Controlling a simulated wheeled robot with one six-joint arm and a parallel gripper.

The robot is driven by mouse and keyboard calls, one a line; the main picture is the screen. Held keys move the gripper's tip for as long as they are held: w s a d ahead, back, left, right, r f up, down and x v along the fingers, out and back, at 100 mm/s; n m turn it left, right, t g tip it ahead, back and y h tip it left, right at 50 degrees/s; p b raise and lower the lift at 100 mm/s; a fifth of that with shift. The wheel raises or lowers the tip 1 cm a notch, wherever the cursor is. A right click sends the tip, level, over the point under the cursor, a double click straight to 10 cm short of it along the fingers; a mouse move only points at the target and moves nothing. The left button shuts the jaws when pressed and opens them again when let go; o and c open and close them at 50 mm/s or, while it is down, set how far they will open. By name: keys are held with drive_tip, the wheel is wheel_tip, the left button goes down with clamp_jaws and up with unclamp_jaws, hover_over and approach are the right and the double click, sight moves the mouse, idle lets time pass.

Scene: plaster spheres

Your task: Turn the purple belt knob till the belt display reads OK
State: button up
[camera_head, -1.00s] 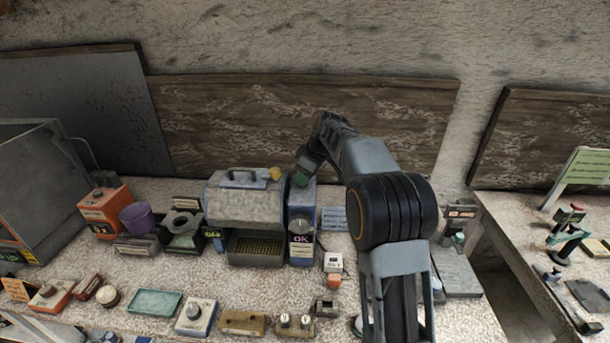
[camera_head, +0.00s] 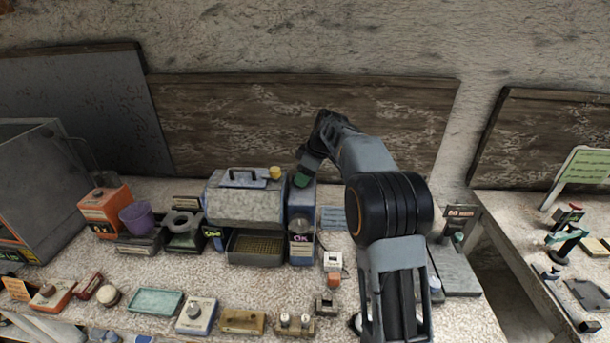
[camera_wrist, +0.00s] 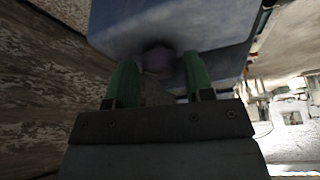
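The purple knob (camera_wrist: 158,60) shows dark and blurred in the wrist view, on the underlit face of a grey-blue housing. My gripper (camera_wrist: 160,68) has its two green fingers apart, one on each side of the knob; I cannot tell whether they touch it. In the head view my gripper (camera_head: 302,180) is at the upper back of the blue housing (camera_head: 302,195), right of the grey drum machine (camera_head: 243,204), and the knob is hidden there. A small display (camera_head: 301,239) on the housing's front shows purple letters that look like OK.
A grey round dial (camera_head: 299,224) sits above the display. A purple cup (camera_head: 138,217) and an orange box (camera_head: 104,209) stand left of the machine. Several small devices line the bench front. A wooden board (camera_head: 230,120) stands close behind my gripper.

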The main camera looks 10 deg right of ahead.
drive_tip(key=shift+o, duration=1)
drive_tip(key=v, duration=1.3)
drive_tip(key=shift+r, duration=0.4)
drive_tip(key=shift+s, duration=0.1)
